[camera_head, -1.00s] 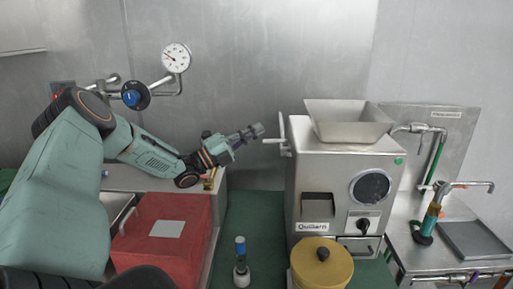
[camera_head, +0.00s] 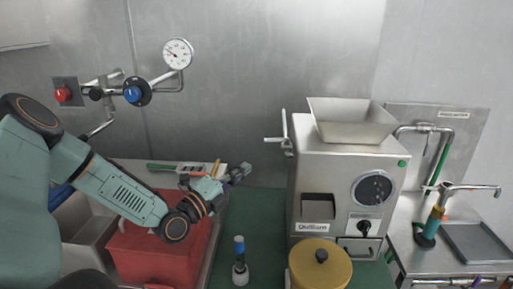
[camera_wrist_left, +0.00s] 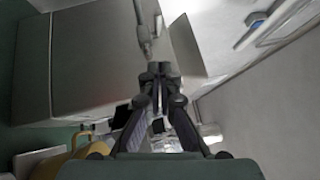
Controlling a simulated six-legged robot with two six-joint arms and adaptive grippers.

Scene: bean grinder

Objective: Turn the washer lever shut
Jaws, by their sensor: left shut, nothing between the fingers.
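The washer stand at the right of the head view has a steel counter, a back panel (camera_head: 440,150) and a tap (camera_head: 465,188). An upright orange and green handled part (camera_head: 433,222) stands beside the tap; I cannot tell which part is the washer lever or how it is set. My left gripper (camera_head: 243,171) is shut and empty, in the air left of the grinder and far from the washer. The left wrist view shows its fingertips (camera_wrist_left: 160,72) together, with a large steel body behind them. My right gripper is not in view.
The steel grinder (camera_head: 335,185), with a hopper (camera_head: 350,121) and a side crank (camera_head: 284,135), stands between my left gripper and the washer. A yellow lidded canister (camera_head: 320,270), a small blue-topped tool (camera_head: 240,262) and a red box (camera_head: 155,252) are in front.

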